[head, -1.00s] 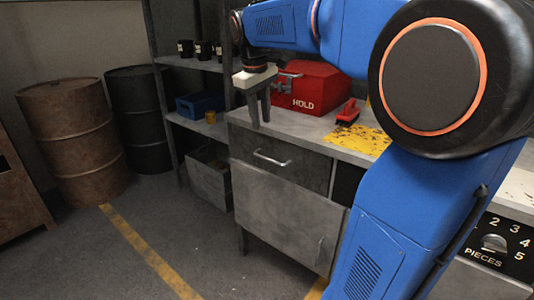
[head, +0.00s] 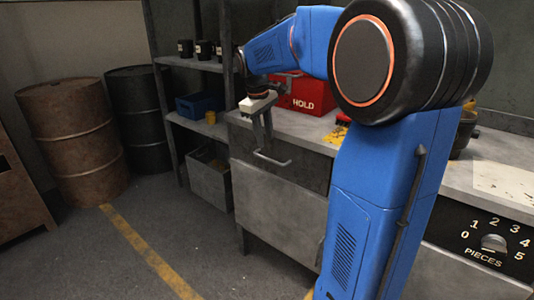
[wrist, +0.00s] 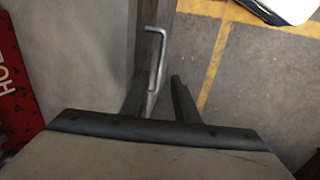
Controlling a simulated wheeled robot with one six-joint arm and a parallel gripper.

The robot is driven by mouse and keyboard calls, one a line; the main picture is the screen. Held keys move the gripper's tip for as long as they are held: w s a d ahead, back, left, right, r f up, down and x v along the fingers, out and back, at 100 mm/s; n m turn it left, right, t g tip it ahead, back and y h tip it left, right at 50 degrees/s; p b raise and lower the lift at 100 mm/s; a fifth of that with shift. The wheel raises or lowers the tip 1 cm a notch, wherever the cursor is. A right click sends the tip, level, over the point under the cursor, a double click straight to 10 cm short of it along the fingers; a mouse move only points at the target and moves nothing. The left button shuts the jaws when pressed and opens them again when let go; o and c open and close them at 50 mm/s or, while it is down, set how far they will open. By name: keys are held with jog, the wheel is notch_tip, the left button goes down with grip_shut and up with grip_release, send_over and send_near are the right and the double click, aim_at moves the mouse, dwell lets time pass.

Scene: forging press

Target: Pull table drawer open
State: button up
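The table drawer (head: 306,168) is a grey metal front under the tabletop and looks closed. Its pale bar handle (head: 271,159) shows in the head view, and it also shows in the wrist view (wrist: 158,58). My gripper (head: 266,136) is just above the handle, in front of the table's edge, with its fingers pointing down. In the wrist view the two dark fingers (wrist: 159,84) are apart, and the near end of the handle appears between them. I cannot tell whether the fingertips are level with the bar or above it.
A red HOLD box (head: 305,95) stands on the tabletop, partly behind my arm. A grey cabinet door (head: 275,212) is below the drawer. An open grey bin (head: 210,182) is left of the table. The floor (head: 190,235) in front is clear.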

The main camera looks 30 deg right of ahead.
aim_at(267, 152)
jog(key=f, duration=0.5)
jog(key=d+f, duration=0.1)
jog(key=f, duration=0.1)
jog(key=shift+w+d+f, duration=0.1)
jog(key=shift+w+f, duration=0.05)
jog(key=shift+w, duration=0.05)
grip_shut()
